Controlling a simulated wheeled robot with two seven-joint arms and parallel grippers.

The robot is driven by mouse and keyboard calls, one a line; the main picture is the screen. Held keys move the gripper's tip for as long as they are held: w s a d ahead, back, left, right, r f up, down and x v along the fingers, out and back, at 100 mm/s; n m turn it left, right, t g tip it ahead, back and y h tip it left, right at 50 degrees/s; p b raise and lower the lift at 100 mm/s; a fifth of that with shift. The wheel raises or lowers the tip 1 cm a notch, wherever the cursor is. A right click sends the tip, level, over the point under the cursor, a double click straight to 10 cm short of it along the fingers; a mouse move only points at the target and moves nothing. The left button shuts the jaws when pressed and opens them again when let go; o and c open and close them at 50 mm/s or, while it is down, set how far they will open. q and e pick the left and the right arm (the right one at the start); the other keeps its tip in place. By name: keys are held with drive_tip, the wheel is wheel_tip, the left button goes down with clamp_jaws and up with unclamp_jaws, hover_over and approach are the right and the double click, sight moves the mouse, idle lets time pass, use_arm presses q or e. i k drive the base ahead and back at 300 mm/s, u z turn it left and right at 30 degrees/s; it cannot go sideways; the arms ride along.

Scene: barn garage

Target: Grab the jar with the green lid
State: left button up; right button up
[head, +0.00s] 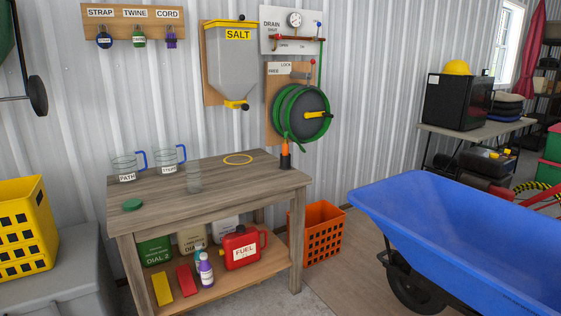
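A green lid (132,204) lies flat near the front left of the wooden workbench top (222,182); I cannot make out a jar under it. A clear glass jar or tumbler (194,179) stands upright to its right, with no green lid visible on it. Two clear measuring jugs with blue handles stand behind: the left jug (124,166) is labelled PATH, and the right jug (168,160) has a label too small to read surely. Neither of my grippers is in view.
A yellow ring (238,159) marks the bench top, whose right part is mostly clear. An orange-topped black object (285,154) stands at its back right corner. A red fuel can (241,248) sits on the lower shelf. A blue wheelbarrow (465,235) stands right, a yellow crate (24,228) left.

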sight(192, 164)
drive_tip(key=z, duration=0.15)
drive_tip(key=i, duration=1.7)
drive_tip(key=u, duration=1.4)
drive_tip(key=i, duration=0.95)
drive_tip(key=u, duration=0.95)
